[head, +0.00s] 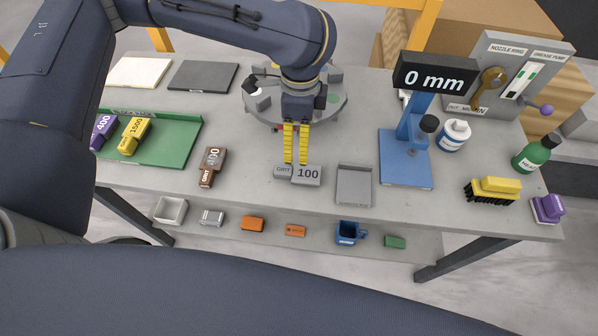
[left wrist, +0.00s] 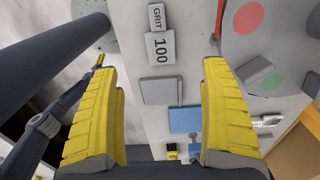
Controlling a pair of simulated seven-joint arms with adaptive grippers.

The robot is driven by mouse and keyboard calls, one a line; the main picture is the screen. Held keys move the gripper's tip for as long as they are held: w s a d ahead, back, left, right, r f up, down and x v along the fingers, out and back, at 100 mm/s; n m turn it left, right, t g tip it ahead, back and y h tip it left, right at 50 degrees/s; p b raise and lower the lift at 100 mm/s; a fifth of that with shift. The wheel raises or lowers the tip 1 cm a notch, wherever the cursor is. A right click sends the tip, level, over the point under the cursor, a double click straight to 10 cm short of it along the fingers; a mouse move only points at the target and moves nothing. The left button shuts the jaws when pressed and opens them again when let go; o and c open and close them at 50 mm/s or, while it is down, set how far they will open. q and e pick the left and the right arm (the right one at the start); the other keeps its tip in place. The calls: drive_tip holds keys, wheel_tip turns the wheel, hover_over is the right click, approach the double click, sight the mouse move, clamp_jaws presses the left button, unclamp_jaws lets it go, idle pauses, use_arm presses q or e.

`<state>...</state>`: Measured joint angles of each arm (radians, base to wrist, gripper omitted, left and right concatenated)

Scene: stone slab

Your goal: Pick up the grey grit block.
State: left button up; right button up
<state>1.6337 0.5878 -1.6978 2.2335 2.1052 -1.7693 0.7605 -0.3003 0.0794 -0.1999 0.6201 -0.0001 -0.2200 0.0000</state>
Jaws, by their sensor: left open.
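The grey grit block (head: 307,176), marked 100 with a smaller GRIT end (head: 283,171), lies on the stone slab (head: 250,200) near its front middle. In the left wrist view the block (left wrist: 160,46) shows ahead of the fingers, between their tips. My left gripper (head: 295,161) points down with yellow fingers just behind the block in the head view. The fingers are apart with nothing between them; the left wrist view also shows the gap (left wrist: 158,65). I cannot tell the exact height above the block.
A round grey turntable (head: 325,110) stands behind the gripper. A brown grit block (head: 211,165) lies left, and a green tray (head: 175,143) holds purple and yellow blocks. A flat grey plate (head: 354,185) and a blue gauge stand (head: 405,165) are right. A lower shelf holds several small items.

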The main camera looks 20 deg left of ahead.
sight(299, 173)
use_arm(q)
drive_tip(key=shift+f, duration=7.5)
drive_tip(key=shift+c, duration=0.2)
drive_tip(key=shift+a, duration=0.1)
drive_tip(key=c, duration=1.5)
drive_tip(key=shift+r, duration=0.2)
